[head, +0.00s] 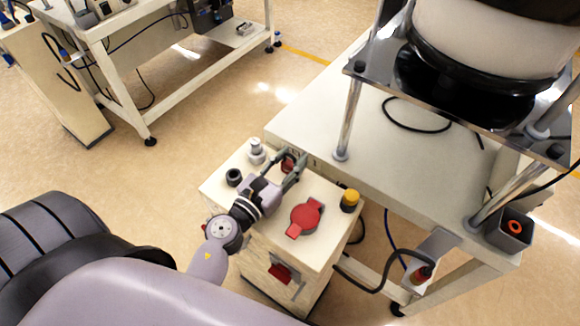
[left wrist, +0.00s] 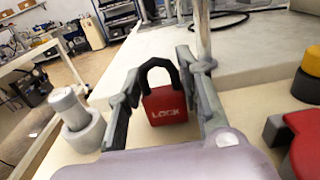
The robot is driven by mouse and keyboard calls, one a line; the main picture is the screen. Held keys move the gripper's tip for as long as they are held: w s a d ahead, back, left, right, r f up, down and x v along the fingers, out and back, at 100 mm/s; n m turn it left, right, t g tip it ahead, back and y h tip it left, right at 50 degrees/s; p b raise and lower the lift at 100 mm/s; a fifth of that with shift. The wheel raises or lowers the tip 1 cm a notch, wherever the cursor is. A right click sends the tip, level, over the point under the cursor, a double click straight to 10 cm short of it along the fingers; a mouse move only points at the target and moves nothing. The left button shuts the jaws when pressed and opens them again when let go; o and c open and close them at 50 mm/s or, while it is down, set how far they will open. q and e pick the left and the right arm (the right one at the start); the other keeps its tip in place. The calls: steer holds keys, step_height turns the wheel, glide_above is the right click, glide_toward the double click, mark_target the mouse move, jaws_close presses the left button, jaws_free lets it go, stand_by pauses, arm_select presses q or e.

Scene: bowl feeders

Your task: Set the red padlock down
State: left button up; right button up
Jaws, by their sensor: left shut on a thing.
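The red padlock (head: 287,165) has a black shackle and the word LOCK on its front, as the left wrist view shows (left wrist: 165,106). It is upright, shackle up, between the fingers of my left gripper (head: 290,160), which is shut on it. It is over the back edge of the white control box (head: 262,228), near the feeder table. I cannot tell whether its underside touches the box top. My right gripper is not in view.
On the box top are a red rotary handle (head: 304,218), a yellow button (head: 350,199), a black knob (head: 233,177) and a grey knob (head: 256,152). The feeder table (head: 310,122) with a metal post (head: 347,120) stands behind. Bare box top lies between the gripper and handle.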

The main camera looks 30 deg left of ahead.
arm_select(q)
steer(key=shift+f, duration=0.15)
steer(key=o, duration=1.2)
